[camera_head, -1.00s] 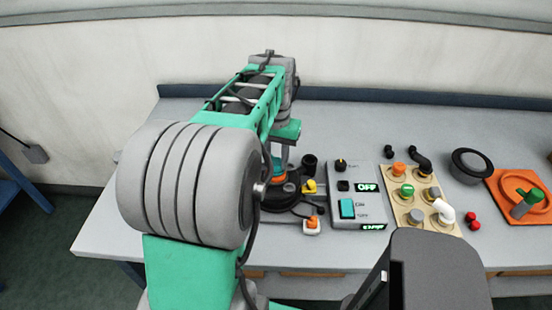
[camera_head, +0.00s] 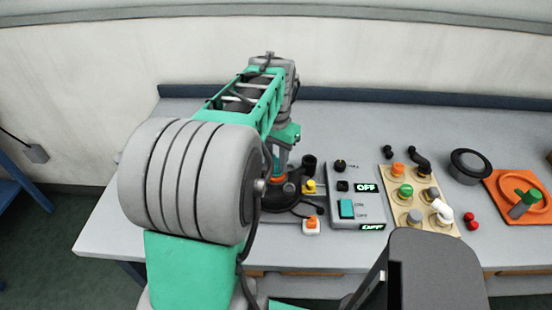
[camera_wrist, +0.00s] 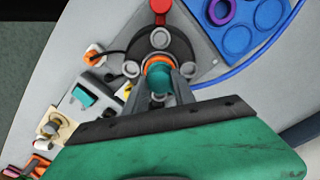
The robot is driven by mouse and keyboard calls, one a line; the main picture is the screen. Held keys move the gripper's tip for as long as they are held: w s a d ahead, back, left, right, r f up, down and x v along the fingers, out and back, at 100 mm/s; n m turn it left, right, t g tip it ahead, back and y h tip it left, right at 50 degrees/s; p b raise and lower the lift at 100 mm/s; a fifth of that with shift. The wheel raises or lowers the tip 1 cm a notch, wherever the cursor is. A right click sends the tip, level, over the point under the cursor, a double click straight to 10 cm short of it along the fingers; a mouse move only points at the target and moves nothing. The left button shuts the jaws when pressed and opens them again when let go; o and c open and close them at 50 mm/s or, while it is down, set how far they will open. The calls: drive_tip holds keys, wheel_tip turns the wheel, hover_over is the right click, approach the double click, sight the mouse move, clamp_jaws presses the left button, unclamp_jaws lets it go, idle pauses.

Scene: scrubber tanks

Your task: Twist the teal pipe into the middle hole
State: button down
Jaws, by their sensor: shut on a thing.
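The teal pipe (camera_wrist: 160,77) has an orange band and stands between my gripper's two grey fingers in the wrist view. My gripper (camera_wrist: 161,88) is shut on it. The pipe is over the middle of a dark round base (camera_wrist: 178,42) with grey round fittings around its rim. The middle hole is hidden by the pipe and fingers, so how deep the pipe sits cannot be told. In the head view my arm covers much of the base (camera_head: 280,203), and my gripper (camera_head: 279,168) is partly hidden.
Right of the base stand a yellow part (camera_head: 309,187), an orange-topped white button box (camera_head: 311,226) and a grey control box (camera_head: 345,215) with OFF displays. Farther right are a beige fitting board (camera_head: 402,215) and an orange tray (camera_head: 500,205). A blue tray (camera_wrist: 268,12) shows in the wrist view.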

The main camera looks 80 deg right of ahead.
drive_tip(key=shift+m, duration=0.8)
drive_tip(key=shift+m+p, duration=0.45)
drive_tip(key=shift+m, duration=0.25)
drive_tip(key=shift+m, duration=0.9)
